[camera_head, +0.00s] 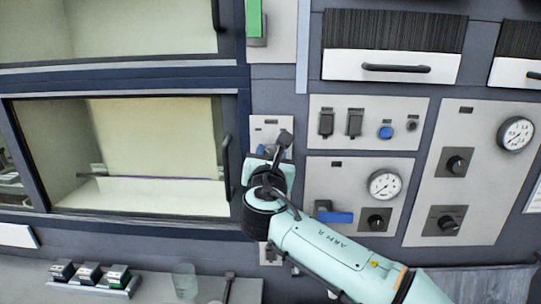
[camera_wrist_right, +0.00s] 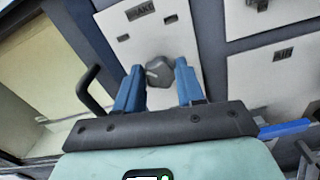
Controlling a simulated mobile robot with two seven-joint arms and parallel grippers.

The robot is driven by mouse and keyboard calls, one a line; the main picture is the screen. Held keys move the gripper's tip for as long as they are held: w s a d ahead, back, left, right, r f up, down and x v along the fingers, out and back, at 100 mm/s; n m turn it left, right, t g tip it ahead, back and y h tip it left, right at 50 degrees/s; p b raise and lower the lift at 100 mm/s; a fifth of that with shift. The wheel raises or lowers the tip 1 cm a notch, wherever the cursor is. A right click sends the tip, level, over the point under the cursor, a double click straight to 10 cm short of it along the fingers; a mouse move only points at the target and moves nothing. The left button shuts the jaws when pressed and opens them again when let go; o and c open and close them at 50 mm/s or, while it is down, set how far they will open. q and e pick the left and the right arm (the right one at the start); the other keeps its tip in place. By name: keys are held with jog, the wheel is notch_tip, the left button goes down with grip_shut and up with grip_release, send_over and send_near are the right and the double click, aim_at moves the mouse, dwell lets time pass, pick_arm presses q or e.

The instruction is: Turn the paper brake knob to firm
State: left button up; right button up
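The paper brake knob (camera_wrist_right: 159,72) is a grey faceted knob on a pale plate (camera_wrist_right: 110,22), with a label ending in "AKE" above it. My right gripper (camera_wrist_right: 160,68) has its two blue fingers apart, one on each side of the knob, with the tips close to it. I cannot tell whether they touch it. In the head view the right gripper (camera_head: 272,150) is in front of the lower part of the plate (camera_head: 262,122) and hides most of the knob. My left gripper is not in view.
A black door handle (camera_head: 227,168) stands close left of the right gripper. To the right are panels with switches, a blue button (camera_head: 386,132), a gauge (camera_head: 385,185) and a blue lever (camera_head: 335,217). A glass (camera_head: 185,280) and small boxes (camera_head: 90,273) stand on the ledge below.

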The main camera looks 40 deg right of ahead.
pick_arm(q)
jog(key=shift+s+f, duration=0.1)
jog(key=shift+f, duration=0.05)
pick_arm(e)
jog(key=m+b, duration=0.2)
jog(key=m, duration=0.2)
jog(key=shift+s+f, duration=0.1)
jog(key=m+b, duration=0.2)
jog(key=m, duration=0.3)
jog(key=shift+d+b, duration=0.1)
jog(key=shift+b, duration=0.2)
jog(key=m+b, duration=0.1)
jog(key=m, duration=0.2)
jog(key=shift+f+m+b, duration=0.1)
jog(key=shift+m+b, duration=0.2)
jog(key=shift+b, duration=0.1)
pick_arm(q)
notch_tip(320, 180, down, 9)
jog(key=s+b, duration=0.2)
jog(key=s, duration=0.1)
pick_arm(e)
jog(key=shift+m, duration=2.7)
